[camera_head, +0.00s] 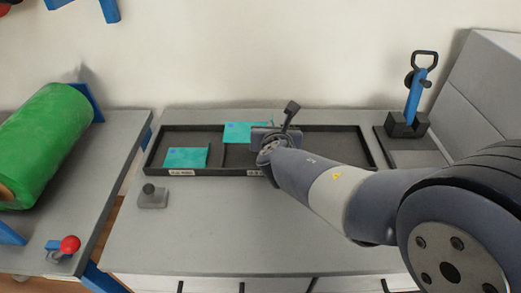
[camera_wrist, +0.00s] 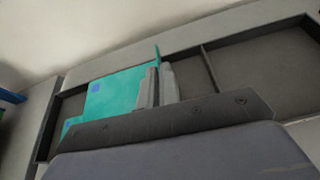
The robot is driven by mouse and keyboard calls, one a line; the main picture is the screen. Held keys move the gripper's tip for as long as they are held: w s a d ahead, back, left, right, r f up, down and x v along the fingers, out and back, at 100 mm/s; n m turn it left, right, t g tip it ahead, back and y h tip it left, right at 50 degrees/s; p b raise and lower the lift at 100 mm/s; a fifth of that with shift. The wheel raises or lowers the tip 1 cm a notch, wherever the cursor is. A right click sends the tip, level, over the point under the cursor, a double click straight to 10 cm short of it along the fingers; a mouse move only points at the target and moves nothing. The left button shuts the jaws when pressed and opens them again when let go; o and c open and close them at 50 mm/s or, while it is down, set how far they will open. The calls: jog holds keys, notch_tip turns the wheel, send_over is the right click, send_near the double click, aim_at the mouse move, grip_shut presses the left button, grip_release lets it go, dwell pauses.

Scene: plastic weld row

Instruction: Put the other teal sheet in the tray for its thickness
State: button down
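The long dark tray (camera_head: 340,171) lies on the table, split into compartments, with small labels on its front wall. One teal sheet (camera_head: 186,157) lies in the left compartment. Another teal sheet (camera_head: 239,131), with a small blue mark, is at my gripper, over the middle compartment near the back wall. My gripper (camera_head: 262,139) is partly hidden by my wrist in the head view. In the wrist view my gripper (camera_wrist: 160,84) has its fingers close together, with the near teal sheet (camera_wrist: 112,95) pinched at its edge. Whether this sheet touches the tray floor is unclear.
A grey block with a knob (camera_head: 152,197) stands in front of the tray's left end. A blue-handled tool (camera_head: 415,95) stands at the right. A green roll (camera_head: 42,140) and a red-knobbed lever (camera_head: 69,245) are on the left table.

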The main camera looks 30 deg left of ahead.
notch_tip(320, 180, down, 10)
jog(key=b, duration=0.3)
jog(key=shift+r+b, duration=0.2)
jog(key=shift+b, duration=0.2)
jog(key=c, duration=2.1)
grip_release()
jog(key=shift+f, duration=0.15)
jog(key=o, duration=0.5)
jog(key=shift+c, duration=0.2)
jog(key=shift+r, duration=0.2)
jog(key=p+v, duration=0.1)
jog(key=v, duration=1.1)
jog(key=shift+p, duration=0.3)
